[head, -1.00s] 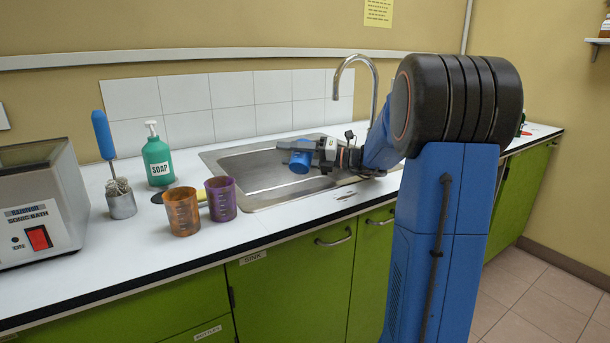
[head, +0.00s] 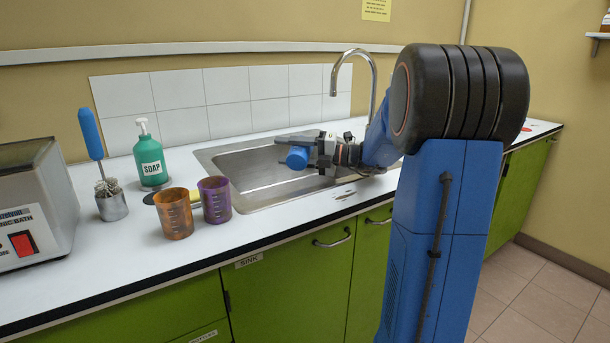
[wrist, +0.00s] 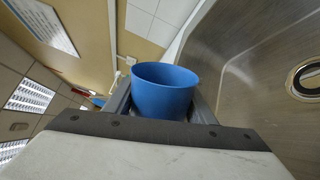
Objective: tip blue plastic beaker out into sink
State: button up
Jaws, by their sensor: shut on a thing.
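The blue plastic beaker (head: 297,158) is held over the sink (head: 250,188) by my gripper (head: 285,147). In the head view it lies about on its side, its round base towards me and its mouth facing away towards the tiled wall. My gripper is shut on its sides. In the wrist view the beaker (wrist: 165,92) sits between the two fingers with its rim and part of its blue inside showing. The bottom of its inside is hidden, and I see no liquid running out. The sink (wrist: 250,70) with its drain is at the right there.
An orange beaker (head: 175,213) and a purple beaker (head: 215,200) stand left of the sink, by a yellow sponge (head: 195,197). Behind are a green soap bottle (head: 150,162) and a metal cup (head: 111,205) with a blue-handled tool. The faucet (head: 372,85) rises behind my gripper.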

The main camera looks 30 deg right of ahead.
jog(key=shift+w+d+f+m, duration=0.25)
jog(key=shift+w+d+m, duration=0.2)
jog(key=shift+m, duration=0.55)
